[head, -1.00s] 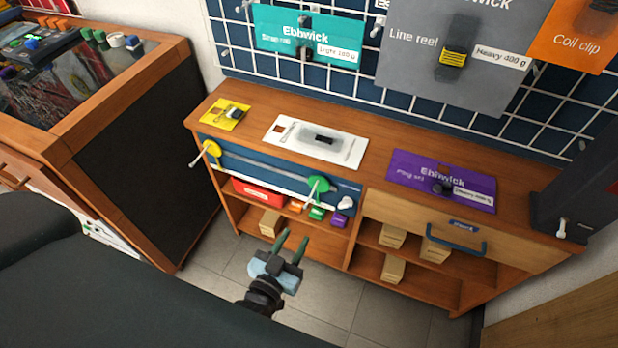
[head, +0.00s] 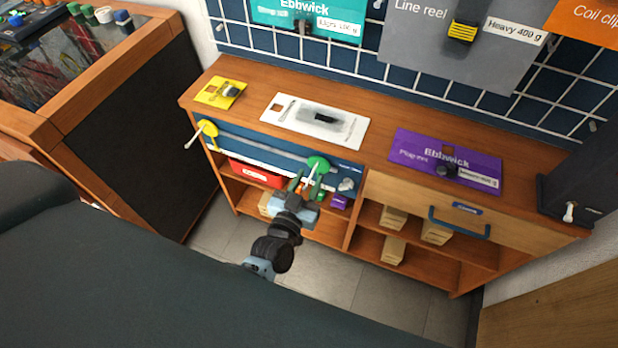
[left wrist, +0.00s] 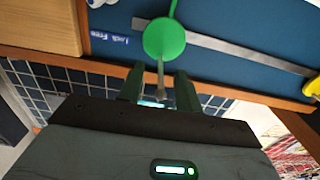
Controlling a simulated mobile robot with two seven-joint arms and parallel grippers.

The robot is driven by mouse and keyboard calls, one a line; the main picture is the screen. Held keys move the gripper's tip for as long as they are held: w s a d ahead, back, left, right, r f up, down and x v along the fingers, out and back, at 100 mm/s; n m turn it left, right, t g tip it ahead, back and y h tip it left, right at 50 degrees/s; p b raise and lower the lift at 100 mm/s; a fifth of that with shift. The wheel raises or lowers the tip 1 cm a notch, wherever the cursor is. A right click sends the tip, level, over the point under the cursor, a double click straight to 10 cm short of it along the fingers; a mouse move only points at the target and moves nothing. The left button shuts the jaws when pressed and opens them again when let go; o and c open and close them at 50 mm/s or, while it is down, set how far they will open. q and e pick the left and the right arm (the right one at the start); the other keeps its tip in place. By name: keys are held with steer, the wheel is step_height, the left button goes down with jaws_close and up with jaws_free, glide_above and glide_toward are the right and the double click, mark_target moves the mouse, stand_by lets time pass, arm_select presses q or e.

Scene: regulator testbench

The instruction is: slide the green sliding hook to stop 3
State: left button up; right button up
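The green sliding hook (head: 318,164) sits toward the right end of the metal rail on the blue panel (head: 257,147). It has a round green disc and a thin rod pointing out from it. In the left wrist view the disc of the green hook (left wrist: 164,38) is just beyond my fingers. My left gripper (head: 308,184) is at the hook, fingers toward the panel. In the left wrist view my left gripper (left wrist: 159,88) is open, with the rod between its fingers and gaps showing on both sides. Stop 3 cannot be made out. My right gripper is not in view.
A yellow disc with a rod (head: 208,128) is at the rail's left end. A silver knob (head: 346,185) is right of the green hook, near "Lock Free" lettering (left wrist: 130,42). Below are a red box (head: 255,173) and shelves. A drawer handle (head: 458,222) sticks out at the right.

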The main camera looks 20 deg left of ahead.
arm_select(q)
steer(key=shift+w, duration=0.5)
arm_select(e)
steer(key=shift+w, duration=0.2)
arm_select(q)
jaws_close()
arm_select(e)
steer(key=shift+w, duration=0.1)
arm_select(q)
steer(key=a, duration=1.7)
steer(key=shift+w, duration=0.3)
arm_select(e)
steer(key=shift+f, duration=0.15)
